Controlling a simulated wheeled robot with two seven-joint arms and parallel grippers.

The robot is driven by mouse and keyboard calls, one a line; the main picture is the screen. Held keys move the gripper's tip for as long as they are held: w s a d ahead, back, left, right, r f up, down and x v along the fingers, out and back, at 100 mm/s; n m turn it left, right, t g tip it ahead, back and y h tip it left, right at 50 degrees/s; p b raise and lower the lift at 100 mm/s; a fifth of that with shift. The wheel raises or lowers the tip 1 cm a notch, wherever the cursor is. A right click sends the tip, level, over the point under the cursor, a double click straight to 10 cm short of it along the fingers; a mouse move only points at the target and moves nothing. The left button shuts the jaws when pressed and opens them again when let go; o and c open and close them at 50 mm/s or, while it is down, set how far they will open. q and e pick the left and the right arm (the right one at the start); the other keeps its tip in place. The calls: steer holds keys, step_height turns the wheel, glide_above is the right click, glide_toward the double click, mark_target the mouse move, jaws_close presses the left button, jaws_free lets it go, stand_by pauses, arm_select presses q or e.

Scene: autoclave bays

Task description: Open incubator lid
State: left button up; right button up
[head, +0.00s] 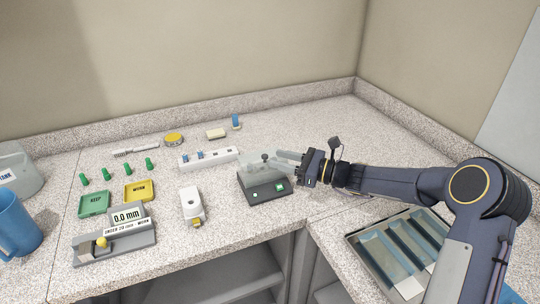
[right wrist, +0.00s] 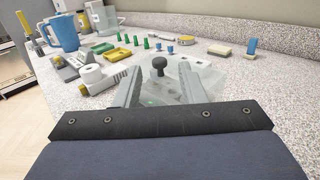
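The incubator (head: 262,197) is a small dark grey box with a green switch on its front, at the middle of the counter. Its clear lid (head: 254,164) lies on top and looks closed. A black knob (head: 265,157) stands up from the lid; it also shows in the right wrist view (right wrist: 159,66). My right gripper (head: 284,158) reaches in from the right at about knob height. Its two grey fingers are apart, with the knob in line between their tips in the wrist view. Contact with the knob cannot be made out. My left gripper is not in view.
Green tray (head: 94,205), yellow tray (head: 138,191) and a gauge (head: 115,247) sit further left. A metal tray (head: 352,245) lies at front right. The back right counter is clear.

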mark_target(270, 157)
steer(key=shift+x, duration=1.9)
jaws_close()
